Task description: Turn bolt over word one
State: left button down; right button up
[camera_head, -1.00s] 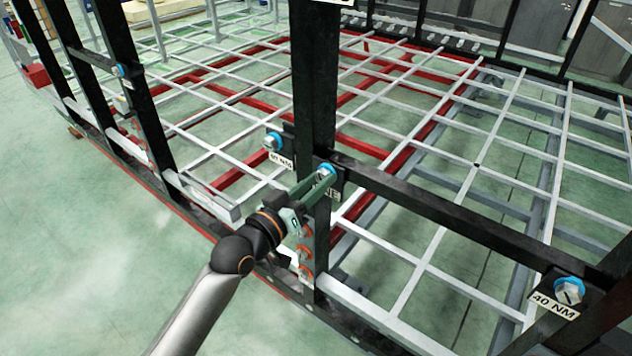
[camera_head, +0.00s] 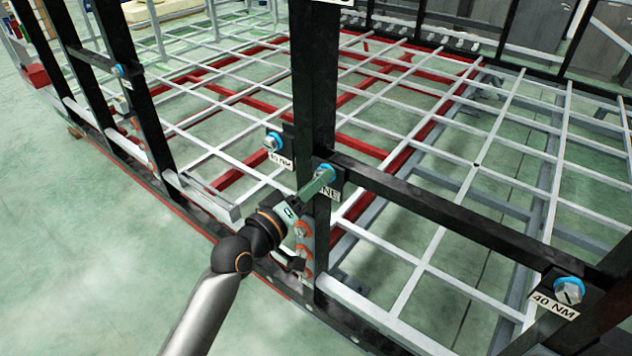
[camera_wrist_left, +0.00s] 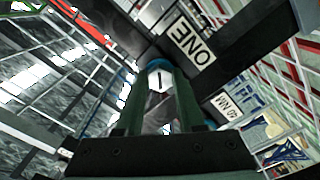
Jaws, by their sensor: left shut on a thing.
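The bolt is a silver hex head with a blue collar (camera_head: 326,169), set in a dark beam beside the black upright. Its label, ending in "NE", lies just below it (camera_head: 331,192). In the left wrist view the bolt head (camera_wrist_left: 159,80) carries a dark line, and the label reads "ONE" (camera_wrist_left: 192,50). My left gripper (camera_head: 321,180) is shut on this bolt, with its green fingers on either side of the head. The fingers hide part of the bolt. My right gripper is not in view.
Another blue-collared bolt (camera_head: 273,141) sits left of the upright (camera_head: 313,90). A bolt with a "40 NM" label (camera_head: 569,290) is at the lower right. Orange-ringed fittings (camera_head: 303,240) are close beside my wrist. Open green floor (camera_head: 100,270) lies at the left.

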pick_arm(q)
jog(key=shift+r, duration=0.25)
jog(key=c, duration=0.9)
grip_release()
jog(key=shift+d, duration=0.1)
jog(key=o, duration=0.4)
jog(key=shift+w+f, duration=0.1)
jog(key=shift+f, duration=0.1)
jog(key=b+v, duration=0.1)
jog(key=v, duration=1.1)
jog(key=shift+s+b, duration=0.25)
jog(key=shift+b, duration=0.1)
jog(key=shift+f, duration=0.1)
